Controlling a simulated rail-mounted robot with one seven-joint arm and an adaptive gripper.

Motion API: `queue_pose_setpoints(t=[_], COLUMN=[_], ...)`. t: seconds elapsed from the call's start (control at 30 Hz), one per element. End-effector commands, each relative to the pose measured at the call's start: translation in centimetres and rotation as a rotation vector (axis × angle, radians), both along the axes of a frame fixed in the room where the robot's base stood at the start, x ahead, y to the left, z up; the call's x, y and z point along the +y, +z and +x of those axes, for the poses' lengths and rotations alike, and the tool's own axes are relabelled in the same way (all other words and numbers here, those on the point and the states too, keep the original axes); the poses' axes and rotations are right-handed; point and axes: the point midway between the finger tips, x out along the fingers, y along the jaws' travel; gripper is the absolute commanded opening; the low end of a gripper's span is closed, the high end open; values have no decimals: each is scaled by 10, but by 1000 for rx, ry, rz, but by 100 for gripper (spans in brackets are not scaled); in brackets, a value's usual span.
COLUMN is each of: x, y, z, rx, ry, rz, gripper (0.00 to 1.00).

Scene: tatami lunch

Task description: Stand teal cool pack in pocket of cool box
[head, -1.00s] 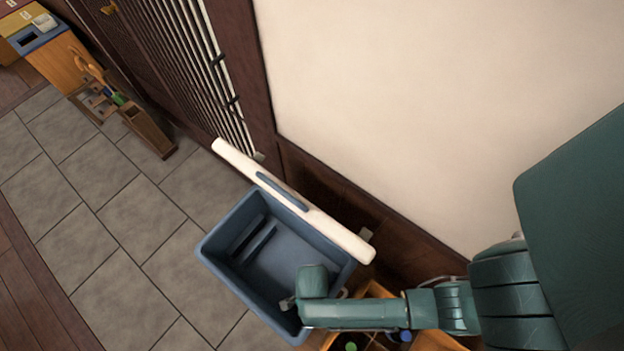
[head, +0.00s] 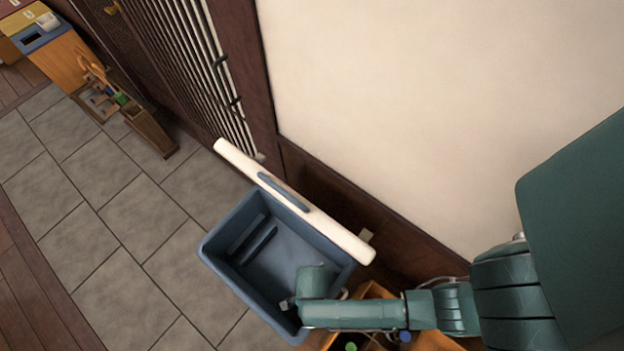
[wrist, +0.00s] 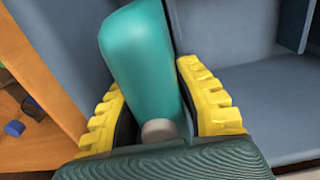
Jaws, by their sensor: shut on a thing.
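The cool box (head: 222,266) is an open blue-grey bin with its white lid (head: 330,235) tipped up at the back. A slotted pocket (head: 258,245) shows on the box's inner left side in the head view. In the wrist view my gripper (wrist: 160,100), with yellow ribbed fingers, is shut on the teal cool pack (wrist: 140,60), which has a pale cap at its near end. The box's grey-blue inside lies around and beyond the pack. In the head view my gripper is over the box's near right corner, and my arm hides the pack.
A wooden crate (head: 372,292) with bottles stands right against the box, under my arm. A cream wall (head: 430,110) rises behind. Grey floor tiles (head: 130,220) are clear to the left. A wooden holder (head: 150,132) stands farther off.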

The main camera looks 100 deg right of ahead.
Motion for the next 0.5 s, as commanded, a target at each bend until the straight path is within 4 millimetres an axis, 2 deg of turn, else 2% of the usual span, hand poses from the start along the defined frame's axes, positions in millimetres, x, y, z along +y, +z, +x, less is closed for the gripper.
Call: queue_pose_setpoints(t=[0.5], x=[0], y=[-3], z=[1], rx=[-2], ry=[0], rz=[-1], gripper=[0])
